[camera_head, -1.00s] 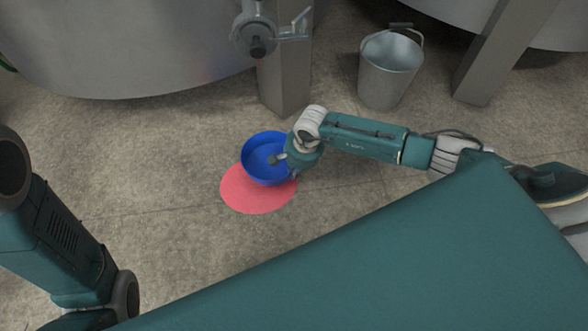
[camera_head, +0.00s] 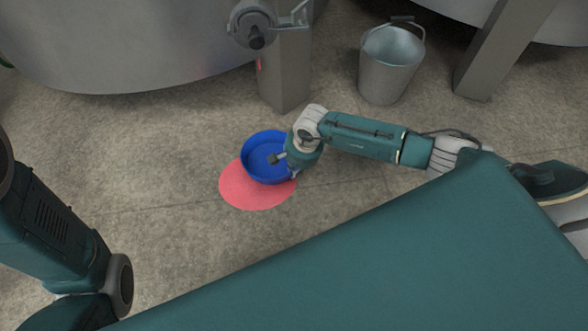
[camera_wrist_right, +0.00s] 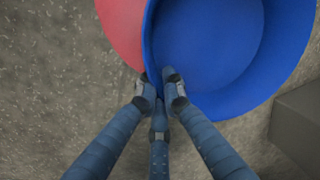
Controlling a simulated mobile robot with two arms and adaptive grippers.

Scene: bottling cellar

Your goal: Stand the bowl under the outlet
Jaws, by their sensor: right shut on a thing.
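The blue bowl (camera_head: 262,160) is upright over the upper part of a red puddle or round patch (camera_head: 256,195) on the floor. I cannot tell whether it touches the floor. My right gripper (camera_head: 278,160) is at the bowl's right side. In the right wrist view the fingers (camera_wrist_right: 160,82) are shut on the near rim of the bowl (camera_wrist_right: 210,45), and the red patch (camera_wrist_right: 122,25) shows beside it. The outlet (camera_head: 256,36) is on the tank above and beyond the bowl. My left gripper is out of view; only the left arm shows.
A metal bucket (camera_head: 390,65) stands on the floor at the upper right. A tank leg (camera_head: 286,75) rises just behind the bowl, and another leg (camera_head: 500,50) is farther right. The floor left of the red patch is clear.

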